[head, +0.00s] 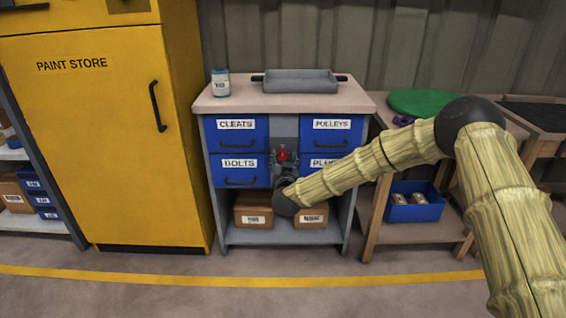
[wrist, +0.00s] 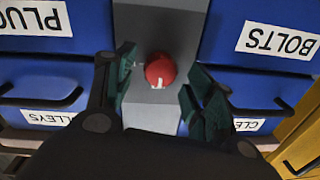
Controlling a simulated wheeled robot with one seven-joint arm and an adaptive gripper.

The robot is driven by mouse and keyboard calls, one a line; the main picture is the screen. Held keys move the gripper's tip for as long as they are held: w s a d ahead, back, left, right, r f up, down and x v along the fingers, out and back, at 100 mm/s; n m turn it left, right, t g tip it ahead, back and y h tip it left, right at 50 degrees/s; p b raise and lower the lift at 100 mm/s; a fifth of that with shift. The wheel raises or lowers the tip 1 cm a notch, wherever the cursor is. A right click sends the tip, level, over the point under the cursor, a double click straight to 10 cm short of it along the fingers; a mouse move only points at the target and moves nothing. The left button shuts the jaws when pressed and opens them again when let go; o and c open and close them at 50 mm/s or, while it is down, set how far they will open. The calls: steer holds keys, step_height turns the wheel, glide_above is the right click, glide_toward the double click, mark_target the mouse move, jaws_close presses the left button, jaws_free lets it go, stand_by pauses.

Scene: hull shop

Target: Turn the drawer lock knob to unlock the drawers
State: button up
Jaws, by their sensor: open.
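The red lock knob (head: 283,155) sits on the grey centre panel (head: 284,127) between the blue drawers, marked CLEATS (head: 235,134), BOLTS (head: 240,170), PULLEYS (head: 331,133) and one partly hidden by my arm. The drawers look shut. In the wrist view the knob (wrist: 160,71) is round and red with a small white mark near its edge. My gripper (wrist: 160,88) is open, with one green-padded finger on each side of the knob. Gaps show between the pads and the knob. In the head view my gripper (head: 284,172) is small and dark at the knob.
A can (head: 220,83) and a grey tray (head: 300,81) stand on the cabinet top. Cardboard boxes (head: 253,212) sit on its lower shelf. The yellow paint store (head: 100,130) is at left, and a wooden table (head: 370,215) at right. The floor in front is clear.

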steer(key=shift+w, duration=0.45)
steer(key=c, duration=1)
steer(key=shift+c, duration=0.2)
